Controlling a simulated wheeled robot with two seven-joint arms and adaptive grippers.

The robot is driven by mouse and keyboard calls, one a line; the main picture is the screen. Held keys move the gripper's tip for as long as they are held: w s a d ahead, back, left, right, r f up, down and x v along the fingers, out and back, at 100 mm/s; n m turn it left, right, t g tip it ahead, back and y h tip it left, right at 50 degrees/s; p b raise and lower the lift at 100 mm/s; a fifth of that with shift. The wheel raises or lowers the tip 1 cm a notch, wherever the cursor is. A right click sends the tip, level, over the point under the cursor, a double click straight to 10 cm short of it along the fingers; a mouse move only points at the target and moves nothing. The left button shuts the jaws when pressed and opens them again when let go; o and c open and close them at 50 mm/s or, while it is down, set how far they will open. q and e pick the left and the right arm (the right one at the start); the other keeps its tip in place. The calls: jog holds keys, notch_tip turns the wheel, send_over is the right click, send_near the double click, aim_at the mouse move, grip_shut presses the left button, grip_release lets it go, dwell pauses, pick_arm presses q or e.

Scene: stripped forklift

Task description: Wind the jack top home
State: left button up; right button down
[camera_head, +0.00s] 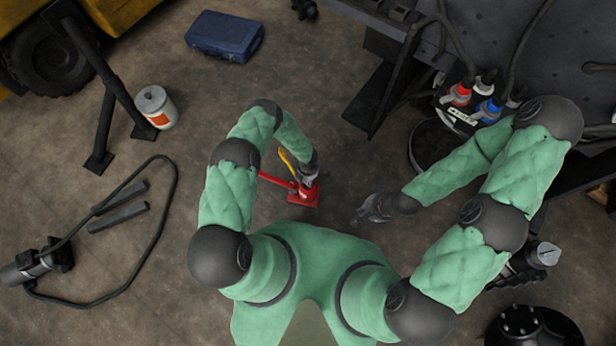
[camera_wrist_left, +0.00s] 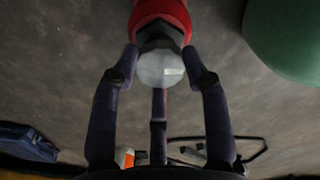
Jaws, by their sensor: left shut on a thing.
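A red jack (camera_head: 303,197) stands on the concrete floor in front of me, with a red bar reaching out to its left and a yellow piece beside it. My left gripper (camera_head: 308,174) is over the jack and partly hides it. In the left wrist view the grey jack top (camera_wrist_left: 160,68) sits between the fingertips of my left gripper (camera_wrist_left: 163,66), which is shut on it. The red jack body (camera_wrist_left: 160,12) shows just beyond the top. My right gripper (camera_head: 368,210) hangs empty to the right of the jack; its finger opening is too small to tell.
A white and orange can (camera_head: 155,106) and a blue case (camera_head: 225,35) stand farther off. A hose with a cylinder (camera_head: 35,265) and dark bars (camera_head: 118,217) lie at left. The dark forklift frame (camera_head: 480,40) stands at right. The floor around the jack is clear.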

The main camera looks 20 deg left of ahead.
pick_arm(q)
jog(key=shift+w+m, duration=0.1)
jog(key=shift+m, duration=0.3)
jog(key=o, duration=1.2)
jog(key=shift+c, duration=0.2)
jog(key=shift+r, duration=0.1)
notch_tip(320, 180, up, 12)
